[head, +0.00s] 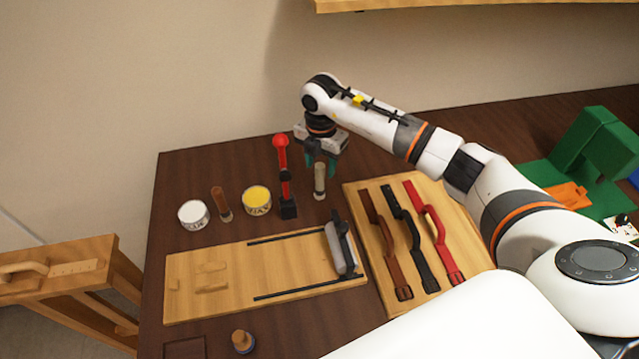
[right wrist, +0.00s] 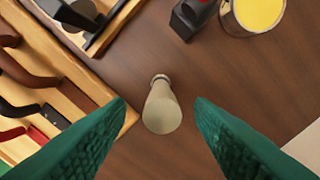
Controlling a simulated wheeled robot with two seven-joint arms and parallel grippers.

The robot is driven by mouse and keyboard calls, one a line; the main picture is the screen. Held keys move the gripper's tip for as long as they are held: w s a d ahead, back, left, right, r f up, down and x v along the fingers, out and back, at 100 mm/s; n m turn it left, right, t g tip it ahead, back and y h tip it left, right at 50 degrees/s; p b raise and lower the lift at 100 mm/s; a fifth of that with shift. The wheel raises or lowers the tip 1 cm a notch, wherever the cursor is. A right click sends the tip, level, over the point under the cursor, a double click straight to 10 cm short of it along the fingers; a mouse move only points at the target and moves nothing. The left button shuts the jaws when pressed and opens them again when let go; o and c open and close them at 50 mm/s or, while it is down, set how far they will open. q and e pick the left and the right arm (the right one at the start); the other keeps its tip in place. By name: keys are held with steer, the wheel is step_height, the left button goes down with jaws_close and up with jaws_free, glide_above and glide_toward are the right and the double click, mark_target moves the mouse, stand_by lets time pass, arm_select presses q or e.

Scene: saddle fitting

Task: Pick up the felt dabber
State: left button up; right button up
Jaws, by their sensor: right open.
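A pale, cream-coloured upright cylinder, which looks like the felt dabber (head: 320,184), stands on the dark table. In the right wrist view the dabber (right wrist: 162,110) shows from above, with its pale round top toward the camera and a narrower end beyond. My right gripper (head: 321,164) is right above it, green fingers pointing down. In the right wrist view my right gripper (right wrist: 160,103) is open, a finger on each side of the dabber with gaps on both sides. I cannot tell how far down the fingers reach. My left gripper is not in view.
A red-topped stand (head: 285,175) is close left of the dabber. Beyond are a yellow tin (head: 257,199), a brown-handled tool (head: 222,204) and a white tin (head: 193,213). A board with straps (head: 358,200) and a wooden jig (head: 225,288) lie nearer.

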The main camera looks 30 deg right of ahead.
step_height(320, 180, down, 3)
steer(key=shift+a+f+p, duration=0.1)
steer(key=shift+f+p, duration=0.05)
steer(key=shift+p, duration=0.4)
steer(key=shift+f, duration=0.2)
jaws_close()
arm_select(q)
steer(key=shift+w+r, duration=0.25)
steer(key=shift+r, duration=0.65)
arm_select(e)
steer(key=shift+r, duration=0.15)
